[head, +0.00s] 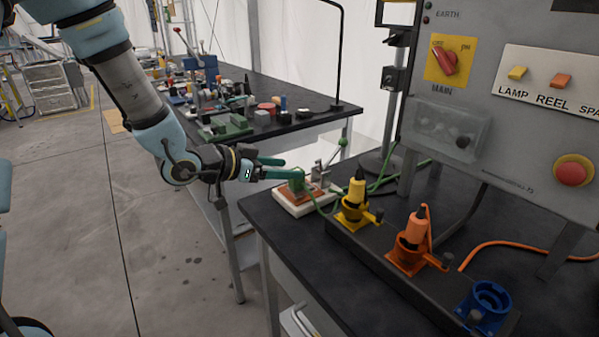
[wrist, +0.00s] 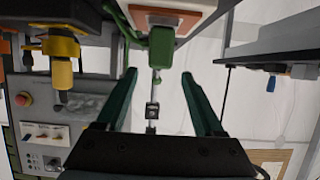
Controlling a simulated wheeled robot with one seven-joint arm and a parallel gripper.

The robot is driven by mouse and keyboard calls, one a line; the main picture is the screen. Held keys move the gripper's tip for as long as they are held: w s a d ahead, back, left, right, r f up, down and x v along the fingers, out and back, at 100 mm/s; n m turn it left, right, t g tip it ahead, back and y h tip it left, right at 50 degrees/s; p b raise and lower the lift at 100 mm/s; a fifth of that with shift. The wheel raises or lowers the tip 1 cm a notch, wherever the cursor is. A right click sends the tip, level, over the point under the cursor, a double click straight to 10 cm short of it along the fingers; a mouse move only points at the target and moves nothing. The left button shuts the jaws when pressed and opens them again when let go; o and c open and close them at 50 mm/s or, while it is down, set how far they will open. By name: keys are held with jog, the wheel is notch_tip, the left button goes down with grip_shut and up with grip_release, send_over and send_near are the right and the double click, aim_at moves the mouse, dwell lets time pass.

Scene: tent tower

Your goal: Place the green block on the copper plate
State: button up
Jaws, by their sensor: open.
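The green block (head: 297,182), with a green cable running from it, stands upright at the copper plate (head: 311,192) on a white base (head: 292,207). In the wrist view the green block (wrist: 161,48) overlaps the edge of the copper plate (wrist: 178,19), and it appears to rest on it. My gripper (head: 293,167) is open, with its green fingers pointing at the block. In the wrist view my gripper (wrist: 156,73) has its fingers spread on either side, with the block just beyond the tips and clear space around it. The block's underside is hidden.
Yellow (head: 354,205) and orange (head: 410,250) plugs in sockets and a blue socket (head: 486,303) line the bench to the right. A control panel (head: 510,130) rises behind. Another cluttered table (head: 310,117) stands farther back.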

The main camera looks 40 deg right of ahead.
jog(key=shift+v, duration=2.4)
jog(key=w+a+f+n+t+y, duration=0.25)
jog(key=w+a+n+y, duration=0.35)
jog(key=a, duration=0.5)
jog(key=w+a+f+n+t+y, duration=0.1)
jog(key=w+a+n+t+y, duration=0.25)
jog(key=w+a, duration=0.6)
jog(key=s+a+n+g+y, duration=0.1)
jog(key=s+a+n+y, duration=0.1)
jog(key=s+a+n, duration=0.2)
jog(key=s+a+r+n+g+y, duration=0.1)
jog(key=s+a+n, duration=0.3)
jog(key=s+a, duration=0.4)
jog(key=a+g, duration=0.1)
jog(key=a, duration=0.4)
jog(key=shift+a+g+y, duration=0.25)
jog(key=shift+g+y, duration=0.05)
jog(key=shift+y, duration=0.05)
jog(key=shift+s, duration=0.1)
